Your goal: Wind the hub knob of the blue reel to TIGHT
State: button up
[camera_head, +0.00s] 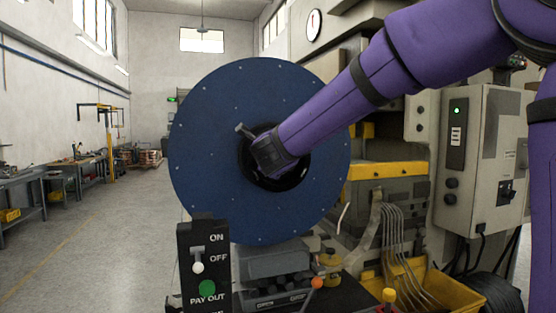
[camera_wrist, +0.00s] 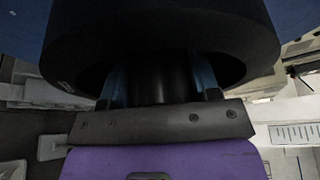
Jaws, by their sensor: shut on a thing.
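The blue reel (camera_head: 225,100) is a large upright disc in the middle of the head view, with small light dots on its face. Its dark hub (camera_head: 290,180) is at the centre, partly hidden by my arm. My gripper (camera_head: 262,150) reaches into the hub from the right. In the wrist view, my gripper (camera_wrist: 162,82) is shut, with a finger on either side of a dark round hub knob (camera_wrist: 160,88). A wide black ring (camera_wrist: 160,28) surrounds the knob. No TIGHT mark can be read, so the knob's setting cannot be told.
A black control panel (camera_head: 190,240) with ON, OFF and PAY OUT labels, a white-tipped switch (camera_head: 198,266) and a green button (camera_head: 207,288) stands below left. Levers with orange (camera_head: 317,282) and yellow (camera_head: 389,295) knobs stand below right. Grey cabinets stand right; open floor lies left.

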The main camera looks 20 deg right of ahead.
jog(key=shift+f, duration=0.1)
dwell(0.4)
jog(key=o, duration=0.9)
jog(key=v, duration=1)
jog(key=shift+s+a, duration=0.15)
jog(key=shift+s, duration=0.2)
jog(key=shift+r, duration=0.25)
